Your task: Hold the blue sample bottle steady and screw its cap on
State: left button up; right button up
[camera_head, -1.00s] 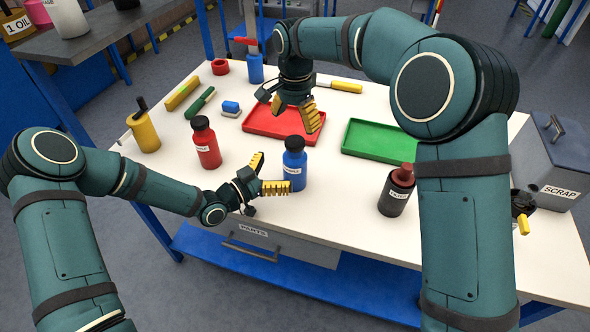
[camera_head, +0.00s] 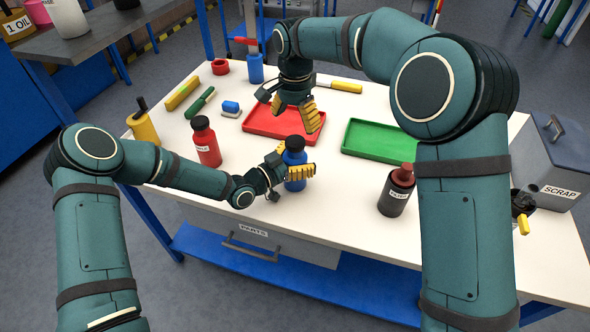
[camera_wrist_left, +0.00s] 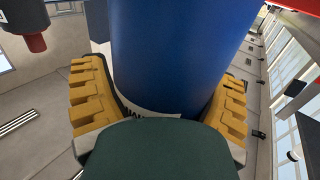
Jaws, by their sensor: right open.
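The blue sample bottle (camera_head: 296,183) stands upright near the front middle of the table, with a black cap (camera_head: 295,143) on top. How tightly the cap sits cannot be told. My left gripper (camera_head: 297,160) is open, with its yellow fingers on either side of the bottle. In the left wrist view the blue bottle (camera_wrist_left: 180,55) fills the space between the fingers; firm contact is not clear. My right gripper (camera_head: 293,110) is open and empty, pointing down above the red tray, behind the bottle.
A red bottle (camera_head: 207,146) stands to the left and a dark bottle (camera_head: 395,195) to the right. A red tray (camera_head: 262,128) and a green tray (camera_head: 372,142) lie behind. A grey scrap bin (camera_head: 552,165) stands at the right. The table between blue and dark bottles is clear.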

pick_arm(q)
grip_shut()
pick_arm(e)
jog(key=n, duration=0.6)
jog(key=shift+n, duration=0.3)
jog(key=n, duration=2)
jog(key=shift+s+a, duration=0.1)
jog(key=n, duration=0.5)
jog(key=shift+f, duration=0.1)
